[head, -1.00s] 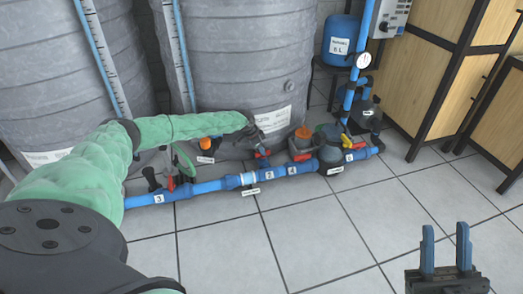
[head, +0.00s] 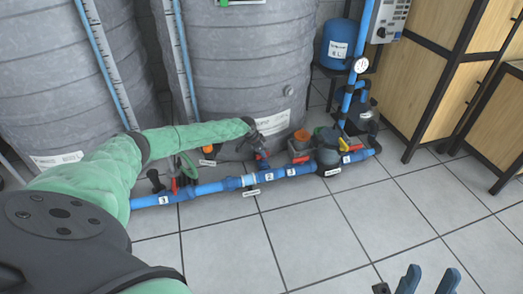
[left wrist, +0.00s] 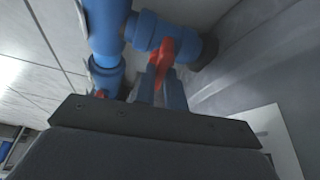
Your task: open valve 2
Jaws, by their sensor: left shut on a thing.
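The blue pipe (head: 210,188) runs along the floor in front of the grey tanks, with small number labels on it. Valve 2, with a red handle (head: 263,154), stands on a short blue branch behind the label 2 (head: 268,176). My left gripper (head: 260,146) reaches down to it from above. In the left wrist view the red handle (left wrist: 160,58) sits between the blue fingers of my left gripper (left wrist: 160,88), which are shut on it. The handle's lower part is hidden by the fingers. My right gripper (head: 427,281) is at the bottom right, its two blue fingers apart and empty.
A blue vessel (head: 338,42) and wooden cabinets (head: 430,80) stand further right. The tiled floor (head: 330,225) in front is clear.

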